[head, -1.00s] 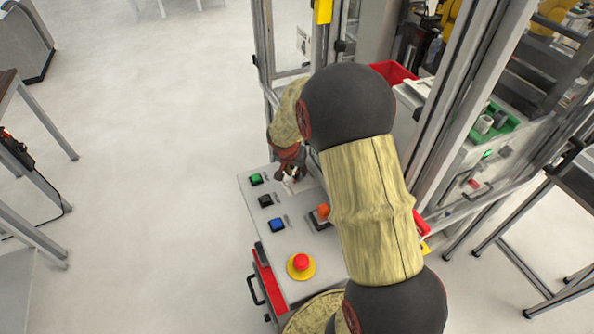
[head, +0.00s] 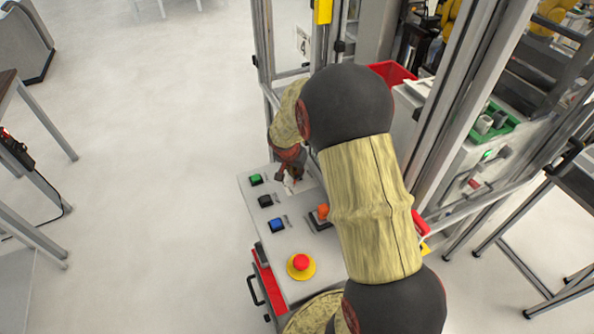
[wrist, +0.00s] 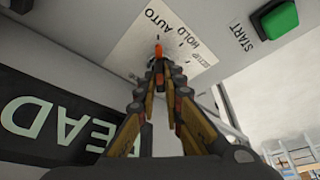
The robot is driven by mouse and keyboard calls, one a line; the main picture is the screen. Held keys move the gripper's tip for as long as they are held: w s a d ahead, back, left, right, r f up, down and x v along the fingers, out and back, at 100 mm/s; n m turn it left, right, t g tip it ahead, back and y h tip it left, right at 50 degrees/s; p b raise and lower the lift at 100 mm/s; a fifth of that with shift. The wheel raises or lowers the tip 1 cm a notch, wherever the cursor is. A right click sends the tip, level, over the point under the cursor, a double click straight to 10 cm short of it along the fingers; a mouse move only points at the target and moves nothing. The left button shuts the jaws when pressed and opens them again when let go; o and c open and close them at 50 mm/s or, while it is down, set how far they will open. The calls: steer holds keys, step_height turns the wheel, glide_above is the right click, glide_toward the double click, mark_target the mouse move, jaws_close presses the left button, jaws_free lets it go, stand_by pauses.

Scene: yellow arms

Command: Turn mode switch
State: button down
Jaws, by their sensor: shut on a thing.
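My gripper (wrist: 160,80) is at the mode switch plate (wrist: 143,40), a pale label with AUTO, HOLD and a partly hidden third word. Its fingers are closed around the small mode switch knob (wrist: 158,51), which shows orange-red between the fingertips. The fingers cover most of the knob, so I cannot tell which word it points to. In the head view my gripper (head: 291,178) is low over the far end of the sloped grey control panel (head: 283,260), with the knob hidden beneath it.
A green START button (head: 255,180), a black button (head: 265,200) and a blue button (head: 277,224) line the panel's left side. An orange switch (head: 322,211) and a red emergency stop (head: 301,262) are nearer.

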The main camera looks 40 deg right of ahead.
steer(key=shift+f+b, duration=0.1)
steer(key=shift+b, duration=0.45)
steer(key=shift+w+f+m+b, duration=0.15)
steer(key=shift+m+b, duration=0.35)
steer(key=shift+b, duration=0.6)
steer(key=m+g+b, duration=0.1)
steer(key=m+b, duration=0.1)
steer(key=b, duration=0.2)
steer(key=m+g+b, duration=0.1)
steer(key=m+b, duration=0.1)
steer(key=shift+b, duration=0.4)
steer(key=shift+w+r+m+g+b, duration=0.15)
steer(key=shift+m+g+b, duration=0.25)
steer(key=shift+m, duration=0.55)
steer(key=shift+s+r+m+g+b, duration=0.1)
steer(key=shift+m+g+b, duration=0.3)
steer(key=shift+m, duration=0.55)
steer(key=c, duration=1.9)
jaws_free()
